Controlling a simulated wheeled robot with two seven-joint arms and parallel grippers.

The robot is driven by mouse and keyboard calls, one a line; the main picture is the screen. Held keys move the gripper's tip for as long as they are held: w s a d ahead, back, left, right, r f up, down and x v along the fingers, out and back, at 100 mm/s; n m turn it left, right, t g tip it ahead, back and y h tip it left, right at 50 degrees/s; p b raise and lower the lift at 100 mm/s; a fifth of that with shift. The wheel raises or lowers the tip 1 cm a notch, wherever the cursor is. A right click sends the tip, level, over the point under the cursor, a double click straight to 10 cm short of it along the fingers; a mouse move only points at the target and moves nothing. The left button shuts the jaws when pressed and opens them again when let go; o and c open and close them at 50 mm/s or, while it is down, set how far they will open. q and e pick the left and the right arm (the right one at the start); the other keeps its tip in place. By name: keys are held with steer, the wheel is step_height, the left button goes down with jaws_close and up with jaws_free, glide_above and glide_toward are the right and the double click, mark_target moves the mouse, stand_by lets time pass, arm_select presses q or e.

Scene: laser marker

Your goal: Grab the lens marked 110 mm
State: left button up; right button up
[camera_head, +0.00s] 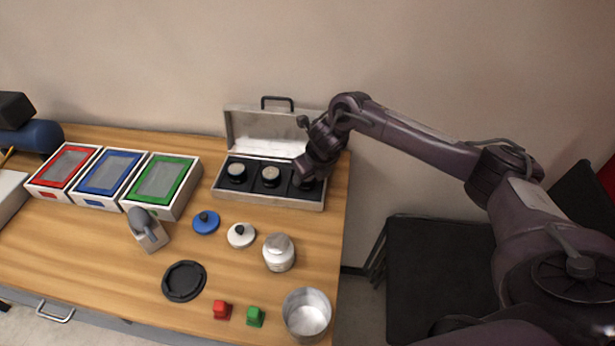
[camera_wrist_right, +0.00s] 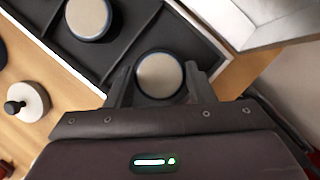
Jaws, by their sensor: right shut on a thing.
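An open silver case (camera_head: 270,198) with a dark lined inside stands at the back right of the table. Two round lenses with pale tops, the left lens (camera_head: 237,173) and the middle lens (camera_head: 270,176), sit in its compartments. My right gripper (camera_head: 305,180) reaches down into the right compartment and largely hides the right lens there. In the right wrist view, my right gripper (camera_wrist_right: 160,82) has its fingers on either side of the right lens (camera_wrist_right: 160,75), shut on it. The neighbouring lens (camera_wrist_right: 88,18) is beside it. No 110 mm marking is legible. My left gripper is out of view.
Boxes with red (camera_head: 63,167), blue (camera_head: 109,173) and green (camera_head: 160,182) frames stand left of the case. In front lie blue (camera_head: 206,222) and white (camera_head: 241,235) knobbed lids, a jar (camera_head: 279,253), a metal cup (camera_head: 307,315) and a black disc (camera_head: 184,281). The case lid stands behind.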

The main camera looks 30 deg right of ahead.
step_height(320, 180, up, 9)
steer(key=shift+w+f+b, duration=0.1)
steer(key=shift+f+b, duration=0.1)
steer(key=shift+b, duration=0.55)
step_height(320, 180, up, 11)
steer(key=p, duration=0.4)
